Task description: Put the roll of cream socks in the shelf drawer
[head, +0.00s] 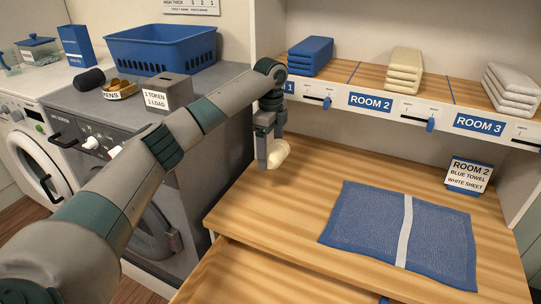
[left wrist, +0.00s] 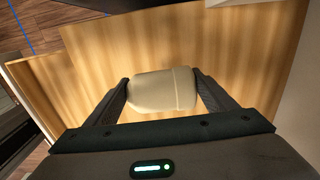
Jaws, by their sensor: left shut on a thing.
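The roll of cream socks (head: 279,153) is between the fingers of my left gripper (head: 268,158), over the back left part of the wooden worktop (head: 310,175). In the left wrist view, the roll (left wrist: 160,90) lies crosswise with a dark finger at each end, and the left gripper (left wrist: 165,97) is shut on it. I cannot tell whether the roll touches the wood below. A lower wooden surface (head: 270,274) shows at the worktop's front edge; I cannot tell whether it is the shelf drawer. My right gripper is not in view.
A shelf behind holds blue (head: 310,56), cream (head: 403,70) and white (head: 512,90) stacks. Washing machines with a blue basket (head: 161,48) stand left.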

